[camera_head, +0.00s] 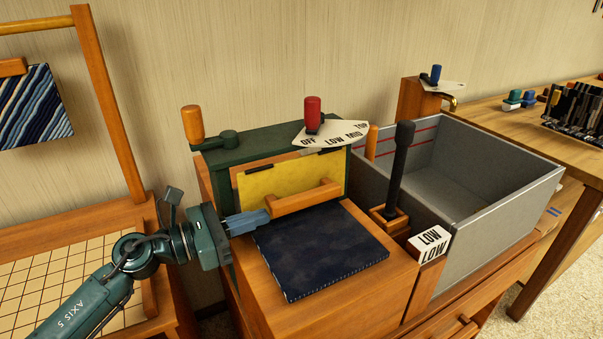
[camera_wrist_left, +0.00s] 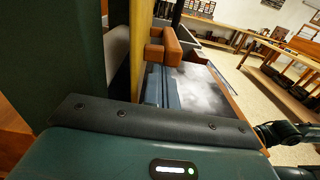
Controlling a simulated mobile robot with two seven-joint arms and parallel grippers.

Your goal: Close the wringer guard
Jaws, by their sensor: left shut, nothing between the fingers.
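The wringer guard (camera_head: 262,186) is a yellow panel in a wooden frame, with dark hinges at its top edge and a wooden bar handle (camera_head: 306,197) across its lower front. It hangs close to upright on the green wringer housing (camera_head: 215,157); I cannot tell how much gap is behind it. My left gripper (camera_head: 266,217) is shut and empty, its blue fingers at the left end of the handle, just above the dark cloth. In the left wrist view the fingers (camera_wrist_left: 162,86) point along the guard's face, below the handle (camera_wrist_left: 172,46). Contact is unclear. My right gripper is not in view.
A folded dark blue cloth (camera_head: 318,250) lies on the wooden stand in front of the guard. A red knob (camera_head: 313,113) and an orange-topped crank (camera_head: 193,125) stand on top. Right are a black lever (camera_head: 399,165) and a grey tub (camera_head: 502,205). A wooden frame (camera_head: 108,100) stands left.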

